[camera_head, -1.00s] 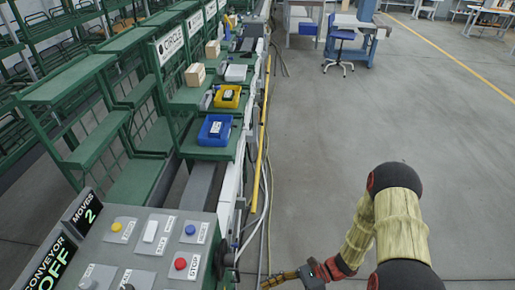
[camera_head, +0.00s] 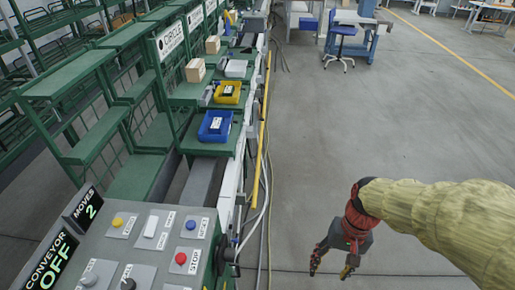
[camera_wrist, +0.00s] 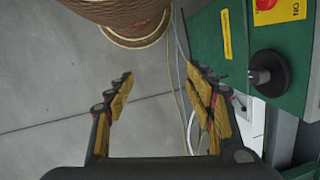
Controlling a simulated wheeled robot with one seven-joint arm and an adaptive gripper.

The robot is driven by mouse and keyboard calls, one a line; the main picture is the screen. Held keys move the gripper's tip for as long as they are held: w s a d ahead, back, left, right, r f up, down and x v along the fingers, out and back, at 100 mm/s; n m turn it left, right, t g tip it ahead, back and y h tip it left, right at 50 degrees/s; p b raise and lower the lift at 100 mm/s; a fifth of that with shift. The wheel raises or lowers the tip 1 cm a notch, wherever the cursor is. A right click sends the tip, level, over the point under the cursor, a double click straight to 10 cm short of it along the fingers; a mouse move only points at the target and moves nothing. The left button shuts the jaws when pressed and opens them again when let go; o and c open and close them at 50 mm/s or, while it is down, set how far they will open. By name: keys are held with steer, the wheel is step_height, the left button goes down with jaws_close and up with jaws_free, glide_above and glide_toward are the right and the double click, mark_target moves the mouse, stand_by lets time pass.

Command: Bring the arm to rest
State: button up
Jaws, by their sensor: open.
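My gripper (camera_head: 332,268) hangs over the bare grey floor, to the right of the control panel, in the head view. Its fingers are apart and nothing is between them. In the wrist view my gripper (camera_wrist: 160,108) also shows open and empty, with floor and cables behind it. My arm, in a yellowish sleeve, comes in from the right edge of the head view and bends down at a dark joint.
The control panel (camera_head: 150,238) stands at lower left; its display (camera_head: 50,265) reads "CONVEYOR OFF". Its green side with a black knob (camera_wrist: 268,74) is close right in the wrist view. Blue (camera_head: 215,126) and yellow (camera_head: 227,93) bins sit on green shelves.

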step_height(320, 180, up, 18)
steer(key=s+n+t+h, duration=0.1)
steer(key=s+n+t, duration=0.1)
steer(key=t, duration=0.5)
steer(key=shift+a+f+n+h, duration=0.25)
steer(key=shift+n+h, duration=0.15)
steer(key=shift+n, duration=0.1)
stand_by(0.5)
